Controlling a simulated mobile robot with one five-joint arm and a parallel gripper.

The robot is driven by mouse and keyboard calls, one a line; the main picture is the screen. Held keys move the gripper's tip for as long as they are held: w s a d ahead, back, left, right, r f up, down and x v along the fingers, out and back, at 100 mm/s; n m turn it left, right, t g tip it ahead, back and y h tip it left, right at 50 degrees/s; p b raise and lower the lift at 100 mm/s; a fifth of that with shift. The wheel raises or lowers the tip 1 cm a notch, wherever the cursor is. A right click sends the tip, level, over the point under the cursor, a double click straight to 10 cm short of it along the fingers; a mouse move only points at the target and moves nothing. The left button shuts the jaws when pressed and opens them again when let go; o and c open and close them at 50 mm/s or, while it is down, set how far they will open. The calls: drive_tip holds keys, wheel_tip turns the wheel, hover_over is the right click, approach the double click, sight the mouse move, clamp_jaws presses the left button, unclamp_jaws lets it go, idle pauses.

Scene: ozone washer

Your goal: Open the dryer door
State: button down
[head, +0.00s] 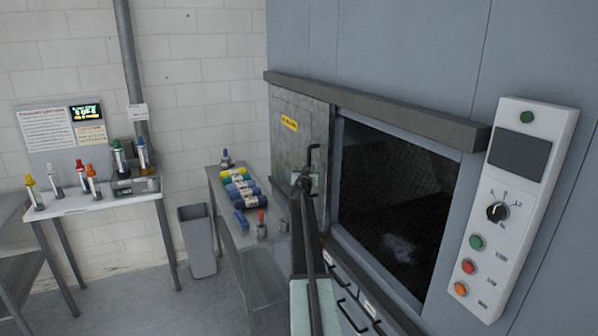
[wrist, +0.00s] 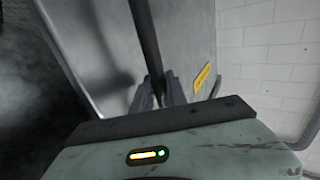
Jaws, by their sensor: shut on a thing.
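The dryer door (head: 290,140) is a grey metal sliding panel with a yellow label, hanging under a dark rail. It stands at the left of the dark dryer opening (head: 395,195), which is largely uncovered. My gripper (head: 304,181) is at the door's black bar handle (head: 313,157). In the wrist view my gripper (wrist: 160,97) has its fingers shut around the handle's dark bar (wrist: 145,42). The door (wrist: 185,45) also shows there behind the bar. My arm hides the door's lower part in the head view.
A white control panel (head: 517,205) with a dial and buttons is right of the opening. A metal table (head: 247,236) with coloured rolls stands left of the door. A grey bin (head: 198,241) and a bottle table (head: 75,206) are further left.

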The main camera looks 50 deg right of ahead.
drive_tip(key=shift+w+d, duration=0.25)
drive_tip(key=c, duration=1.3)
unclamp_jaws()
drive_tip(key=shift+w, duration=0.1)
drive_tip(key=shift+a, duration=0.1)
drive_tip(key=shift+a, duration=0.1)
drive_tip(key=v, duration=0.7)
drive_tip(key=shift+s+a+f, duration=0.1)
drive_tip(key=shift+s+a, duration=0.1)
drive_tip(key=shift+s, duration=0.05)
